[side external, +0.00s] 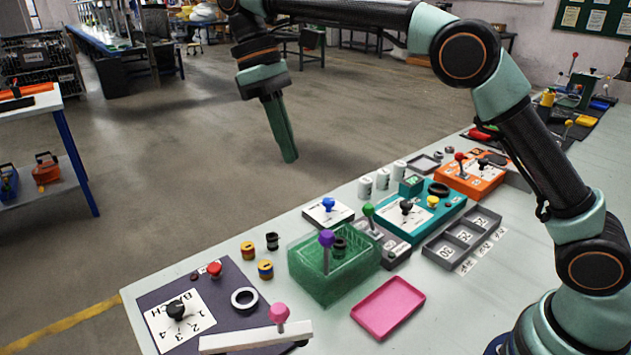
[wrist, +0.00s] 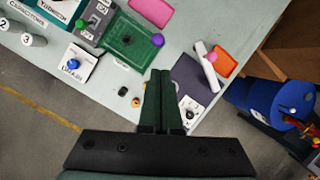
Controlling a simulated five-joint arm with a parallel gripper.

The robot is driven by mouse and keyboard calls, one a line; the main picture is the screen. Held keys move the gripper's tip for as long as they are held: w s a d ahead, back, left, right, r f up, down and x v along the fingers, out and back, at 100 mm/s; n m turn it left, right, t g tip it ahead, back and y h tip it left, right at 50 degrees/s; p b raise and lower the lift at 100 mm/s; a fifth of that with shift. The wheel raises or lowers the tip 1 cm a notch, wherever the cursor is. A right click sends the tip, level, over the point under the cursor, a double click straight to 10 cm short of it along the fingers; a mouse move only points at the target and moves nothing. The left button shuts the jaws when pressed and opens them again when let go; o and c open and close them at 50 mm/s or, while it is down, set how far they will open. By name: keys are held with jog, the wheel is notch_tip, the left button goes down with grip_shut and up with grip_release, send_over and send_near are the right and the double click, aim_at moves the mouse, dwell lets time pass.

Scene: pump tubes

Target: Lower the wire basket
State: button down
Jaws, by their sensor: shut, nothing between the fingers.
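My gripper (side external: 290,159) is shut and empty, pointing down, high above and behind the basket in the side view. The shut fingers also show in the wrist view (wrist: 160,74). I cannot tell whether the basket is raised.
Yellow and black spools (side external: 265,270) stand left of the basket. A purple board (side external: 180,305) with a red knob and a pink-knobbed white bar (side external: 256,338) lies at left. A pink tray (side external: 388,307) lies right of the basket. A green knob (side external: 368,210) stands behind it.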

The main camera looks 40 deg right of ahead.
aim_at(323, 232)
jog(key=shift+a+r+m+g, duration=0.1)
jog(key=shift+r+m+g, duration=0.15)
jog(key=shift+m+g, duration=0.2)
jog(key=shift+f, duration=0.1)
jog(key=x, duration=0.9)
jog(key=d+x, duration=0.1)
jog(key=x, duration=0.3)
jog(key=shift+w+f, duration=0.15)
jog(key=shift+f, duration=0.15)
jog(key=shift+f, duration=1.95)
